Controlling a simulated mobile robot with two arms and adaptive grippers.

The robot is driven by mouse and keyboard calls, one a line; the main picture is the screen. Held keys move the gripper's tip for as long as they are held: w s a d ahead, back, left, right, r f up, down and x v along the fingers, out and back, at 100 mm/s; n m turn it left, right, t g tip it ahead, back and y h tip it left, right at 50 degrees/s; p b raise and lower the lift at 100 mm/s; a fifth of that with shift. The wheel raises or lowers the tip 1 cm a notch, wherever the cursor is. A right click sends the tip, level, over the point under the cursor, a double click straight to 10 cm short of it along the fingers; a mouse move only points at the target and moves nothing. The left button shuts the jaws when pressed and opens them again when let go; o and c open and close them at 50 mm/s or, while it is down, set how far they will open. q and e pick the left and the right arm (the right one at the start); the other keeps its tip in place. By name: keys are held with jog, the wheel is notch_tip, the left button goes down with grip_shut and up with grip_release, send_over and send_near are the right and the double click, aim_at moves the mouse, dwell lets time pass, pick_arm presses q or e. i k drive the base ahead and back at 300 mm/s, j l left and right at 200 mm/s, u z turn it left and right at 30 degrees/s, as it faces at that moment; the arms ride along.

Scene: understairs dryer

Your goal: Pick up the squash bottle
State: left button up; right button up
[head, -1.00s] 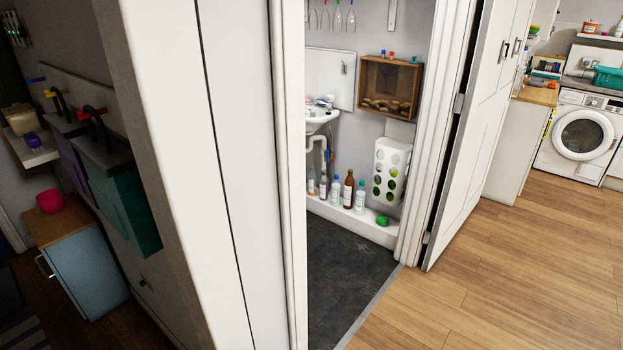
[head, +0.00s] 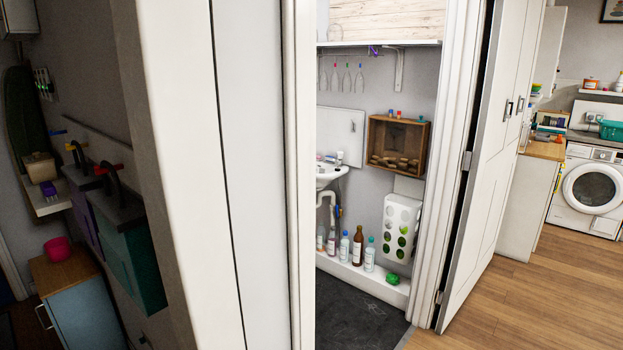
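Several bottles stand upright in a row on a low white ledge (head: 345,270) inside the small room beyond the doorway. One is a brown bottle (head: 358,248) with a pale label. To its right is a pale bottle with a teal cap (head: 369,256), and to its left a pale bottle with a blue cap (head: 344,247). Smaller bottles (head: 331,242) stand further left, the leftmost partly hidden by the door frame. Labels are too small to read, so I cannot tell which is the squash bottle. Neither of my grippers is in view.
A white wall edge (head: 180,150) stands close, left of the doorway. An open white door (head: 490,170) is on the right. A green object (head: 392,279) lies on the ledge. A sink (head: 330,175) and wooden crate (head: 398,142) are above. Wooden floor (head: 500,305) lies clear at right.

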aim_at(321, 232)
jog(key=i+l, duration=0.2)
jog(key=l, duration=0.2)
jog(key=i+l, duration=0.15)
jog(key=l, duration=0.2)
jog(key=i+l, duration=0.2)
jog(key=l, duration=0.2)
jog(key=i+l, duration=0.6)
jog(key=i, duration=0.15)
jog(key=i+l+z, duration=0.1)
jog(key=i+l, duration=0.55)
jog(key=i+j, duration=0.65)
jog(key=i, duration=0.15)
jog(key=i+j, duration=0.65)
jog(key=i+z, duration=0.05)
jog(key=i, duration=0.1)
